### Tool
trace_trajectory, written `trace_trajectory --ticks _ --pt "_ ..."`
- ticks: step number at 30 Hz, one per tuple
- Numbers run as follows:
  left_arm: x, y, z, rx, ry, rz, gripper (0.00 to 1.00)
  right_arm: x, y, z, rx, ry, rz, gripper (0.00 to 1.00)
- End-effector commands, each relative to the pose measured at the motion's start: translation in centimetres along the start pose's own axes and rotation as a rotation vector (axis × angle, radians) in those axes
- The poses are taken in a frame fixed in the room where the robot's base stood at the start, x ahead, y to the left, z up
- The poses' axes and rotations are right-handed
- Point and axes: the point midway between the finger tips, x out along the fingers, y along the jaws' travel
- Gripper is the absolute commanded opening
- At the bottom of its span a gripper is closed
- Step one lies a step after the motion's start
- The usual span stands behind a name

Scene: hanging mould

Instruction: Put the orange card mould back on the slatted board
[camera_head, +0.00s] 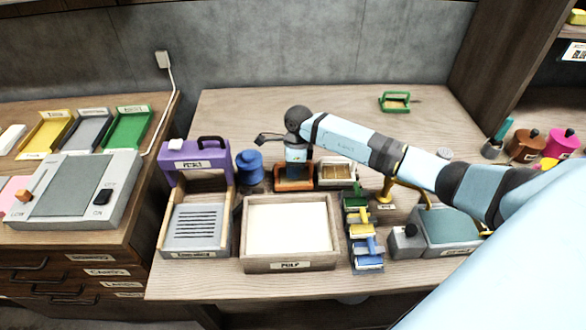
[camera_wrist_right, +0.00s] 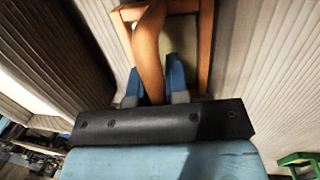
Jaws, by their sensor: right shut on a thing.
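The orange mould (camera_head: 293,185) is a small rectangular frame behind the pulp tray in the head view. My right gripper (camera_head: 297,160) points down at it and is shut on its frame. In the right wrist view, an orange bar of the mould (camera_wrist_right: 149,48) runs between the blue fingertips of the right gripper (camera_wrist_right: 154,82). I cannot tell whether the mould touches the table. A grey plate with dark slots (camera_head: 195,222) lies at the front of the purple-backed unit; I cannot tell if it is the slatted board. My left gripper is not in view.
The pulp tray (camera_head: 243,235) stands in front of the mould. A blue pot (camera_head: 250,165) is to its left and a pale wooden frame (camera_head: 337,171) close on its right. A green frame (camera_head: 395,109) lies further back. The table's back left area is clear.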

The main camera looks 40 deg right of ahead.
Motion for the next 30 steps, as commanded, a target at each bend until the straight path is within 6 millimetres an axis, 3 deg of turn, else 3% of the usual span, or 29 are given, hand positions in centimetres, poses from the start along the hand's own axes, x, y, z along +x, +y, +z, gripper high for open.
trace_trajectory --ticks 5,6,9,20,26,30 --pt "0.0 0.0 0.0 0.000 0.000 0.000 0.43 0.0 0.0 0.0 0.000 0.000 0.000 0.00" --pt "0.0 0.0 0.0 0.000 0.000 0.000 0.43 0.0 0.0 0.0 0.000 0.000 0.000 0.24" --pt "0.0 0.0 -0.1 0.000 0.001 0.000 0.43 0.0 0.0 0.0 0.000 0.000 0.000 0.45" --pt "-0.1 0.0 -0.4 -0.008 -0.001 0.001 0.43 -0.3 0.0 0.0 0.000 0.000 -0.001 0.45" --pt "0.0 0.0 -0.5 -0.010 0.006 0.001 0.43 -3.7 -0.1 0.0 -0.001 0.000 -0.004 0.45" --pt "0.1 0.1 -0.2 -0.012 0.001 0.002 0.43 -7.1 -0.1 0.0 -0.001 0.000 -0.005 0.45"
